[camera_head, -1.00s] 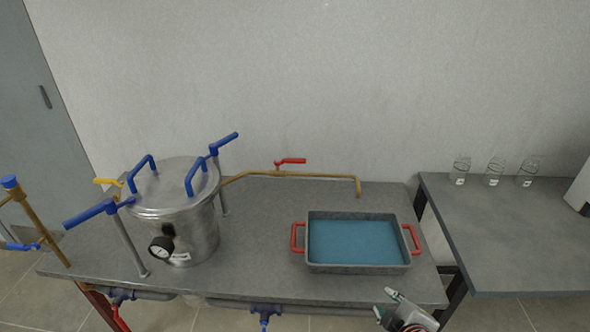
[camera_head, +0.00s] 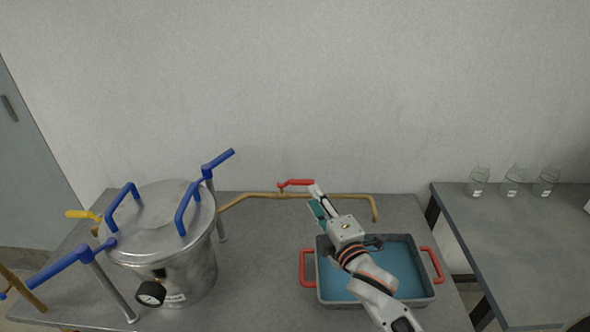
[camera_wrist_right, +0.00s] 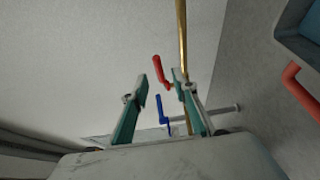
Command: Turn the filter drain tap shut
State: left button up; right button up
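The tap with a red lever (camera_head: 296,183) sits on the brass pipe (camera_head: 345,196) that runs from the steel vessel (camera_head: 170,245) to above the tray. Its lever points right along the pipe. My right gripper (camera_head: 314,197) is close to the lever's right end. In the right wrist view, my right gripper (camera_wrist_right: 160,75) is open, and the red lever (camera_wrist_right: 159,70) shows between its fingertips, farther off. Contact with the lever is not visible. A blue lever (camera_wrist_right: 162,108) also shows between the fingers there. My left gripper is not in view.
The grey tray (camera_head: 326,291) with red handles and blue liquid lies under my right arm. The vessel has blue clamp handles and a gauge (camera_head: 151,293). A yellow lever (camera_head: 83,214) is at its left. Several glass bottles (camera_head: 511,183) stand on the right table.

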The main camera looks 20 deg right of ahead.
aim_at(306, 184)
jog(key=w, duration=0.3)
jog(key=shift+w+a+r, duration=0.1)
jog(key=shift+a+r, duration=0.1)
jog(key=shift+r, duration=0.05)
jog(key=w, duration=0.3)
jog(key=shift+w+a+f, duration=0.15)
jog(key=shift+w+a, duration=0.05)
jog(key=shift+w, duration=0.1)
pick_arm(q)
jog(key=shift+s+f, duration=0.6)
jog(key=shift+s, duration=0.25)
pick_arm(e)
jog(key=shift+w, duration=0.55)
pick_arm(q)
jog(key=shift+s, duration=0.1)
pick_arm(e)
grip_shut()
